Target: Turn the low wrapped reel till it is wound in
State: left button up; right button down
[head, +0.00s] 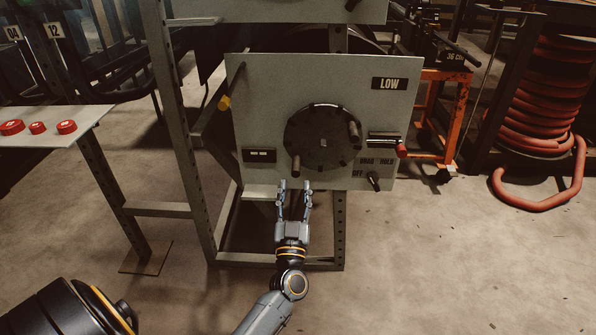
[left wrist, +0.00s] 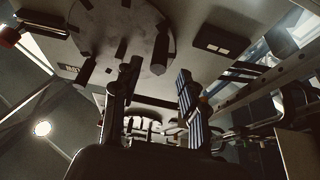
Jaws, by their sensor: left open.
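In the left wrist view the disc (left wrist: 112,25) and a peg (left wrist: 160,52) show above the fingers. My left gripper (head: 295,186) is open and empty, fingers pointing up, just below the lower-left peg. I cannot tell whether it touches the panel. Any reel behind the panel is hidden. My right gripper is not in view.
A red-ended lever (head: 402,151) and a small black switch (head: 374,181) sit at the panel's lower right. A yellow-ended part (head: 224,102) is at its left edge. A red hose coil (head: 545,95) is right. Floor between is clear.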

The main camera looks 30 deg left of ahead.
aim_at(296, 164)
pick_arm(q)
jog(key=b+x, duration=0.1)
jog(key=x, duration=0.6)
jog(key=shift+w, duration=0.1)
grip_shut()
